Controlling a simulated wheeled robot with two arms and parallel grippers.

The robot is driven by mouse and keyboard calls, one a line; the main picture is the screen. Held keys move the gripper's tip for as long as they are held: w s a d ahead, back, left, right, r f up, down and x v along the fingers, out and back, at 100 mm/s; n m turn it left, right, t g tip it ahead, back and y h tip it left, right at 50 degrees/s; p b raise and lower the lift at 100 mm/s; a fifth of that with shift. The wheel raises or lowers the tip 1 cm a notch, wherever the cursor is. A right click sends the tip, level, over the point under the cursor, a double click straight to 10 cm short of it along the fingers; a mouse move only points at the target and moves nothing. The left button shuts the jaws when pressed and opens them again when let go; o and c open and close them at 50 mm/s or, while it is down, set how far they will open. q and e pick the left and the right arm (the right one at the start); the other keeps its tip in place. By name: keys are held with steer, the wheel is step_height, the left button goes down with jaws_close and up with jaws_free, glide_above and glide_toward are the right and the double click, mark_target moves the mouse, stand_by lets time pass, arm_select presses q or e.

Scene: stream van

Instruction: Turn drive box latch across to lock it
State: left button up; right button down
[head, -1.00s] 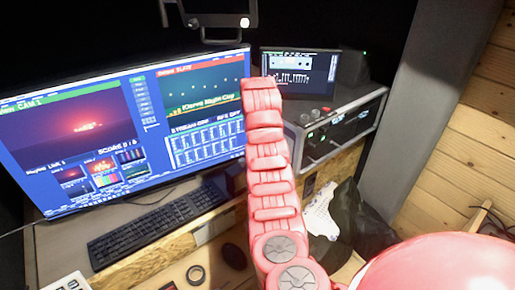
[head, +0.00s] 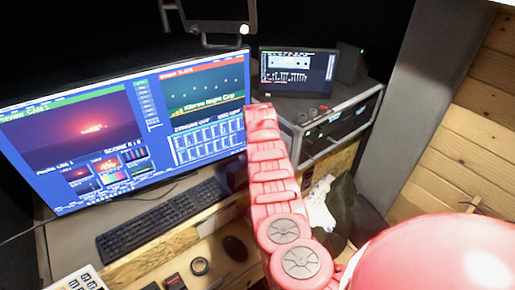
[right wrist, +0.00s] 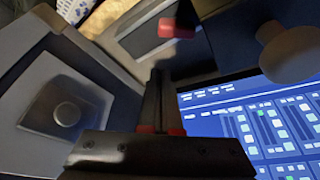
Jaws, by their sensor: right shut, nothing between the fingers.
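My right arm reaches forward in the head view and hides its own gripper. In the right wrist view my right gripper (right wrist: 158,75) has its two dark fingers together, with nothing between them. A small red piece on a dark part (right wrist: 176,28) lies just beyond the fingertips, apart from them in the picture; it may be the latch, but I cannot tell which way it is turned. A dark equipment box (head: 345,128) with small lights stands right of my arm in the head view; I cannot tell whether it is the drive box. My left gripper is not in view.
A large lit monitor (head: 85,140) stands left of my arm, with a keyboard (head: 160,218) before it. A round knob (right wrist: 67,113) on a grey plate is left of the fingers. A wooden wall (head: 465,140) is at right.

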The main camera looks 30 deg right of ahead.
steer(key=shift+s+a+r+p, duration=0.15)
steer(key=shift+s+a+p, duration=0.2)
steer(key=shift+s+p, duration=0.3)
steer(key=shift+s+a, duration=0.15)
steer(key=shift+s, duration=0.15)
steer(key=shift+s+a+p, duration=0.1)
steer(key=shift+s+p, duration=0.1)
steer(key=shift+p, duration=0.2)
steer(key=shift+s+a+p, duration=0.3)
steer(key=shift+s+a, duration=0.05)
steer(key=shift+s, duration=0.25)
